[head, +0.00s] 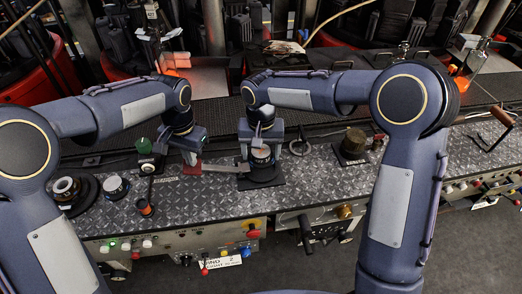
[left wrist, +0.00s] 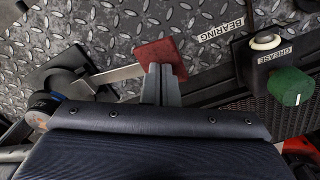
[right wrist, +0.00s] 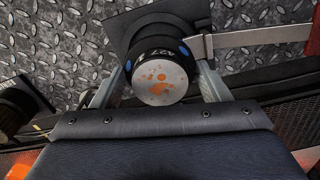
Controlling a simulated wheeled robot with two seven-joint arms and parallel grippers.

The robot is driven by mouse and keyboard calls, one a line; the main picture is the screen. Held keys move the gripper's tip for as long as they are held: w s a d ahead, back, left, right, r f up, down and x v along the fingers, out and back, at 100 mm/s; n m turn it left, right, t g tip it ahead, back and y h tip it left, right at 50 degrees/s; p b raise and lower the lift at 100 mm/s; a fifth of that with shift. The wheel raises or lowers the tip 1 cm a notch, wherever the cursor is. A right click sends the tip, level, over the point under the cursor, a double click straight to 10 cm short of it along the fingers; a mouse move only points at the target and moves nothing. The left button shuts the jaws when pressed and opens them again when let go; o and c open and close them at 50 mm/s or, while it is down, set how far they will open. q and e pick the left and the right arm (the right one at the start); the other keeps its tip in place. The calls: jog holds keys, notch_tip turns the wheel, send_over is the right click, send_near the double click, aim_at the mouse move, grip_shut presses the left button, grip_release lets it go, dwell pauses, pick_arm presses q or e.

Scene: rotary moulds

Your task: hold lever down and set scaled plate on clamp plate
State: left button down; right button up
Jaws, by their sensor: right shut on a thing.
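The lever (head: 222,168) is a flat metal bar with a red end pad (left wrist: 160,58). My left gripper (head: 192,160) has its fingers together, with the tips at the red pad; they also show in the left wrist view (left wrist: 161,75). The scaled plate (right wrist: 161,82) is a round grey disc with orange specks and a dark rim marked 427. My right gripper (right wrist: 165,88) is shut on it, a finger on each side. The clamp plate's dark square base (head: 262,180) shows beneath it. The clamp face is hidden, so I cannot tell whether the plate touches it.
A green-capped grease pot (left wrist: 290,85) stands left of the lever in the head view. Round parts (head: 115,187) and a small orange-rimmed cup (head: 145,207) are at the bench's left. A dark knobbed block (head: 353,147) stands to the right. The tread-plate bench (head: 215,205) is clear in front.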

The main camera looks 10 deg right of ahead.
pick_arm(q)
jog(key=shift+a+f, duration=0.15)
jog(key=shift+f, duration=0.8)
jog(key=shift+a+f, duration=0.1)
jog(key=shift+f, duration=0.85)
pick_arm(e)
jog(key=shift+f, duration=0.7)
jog(key=shift+f, duration=0.2)
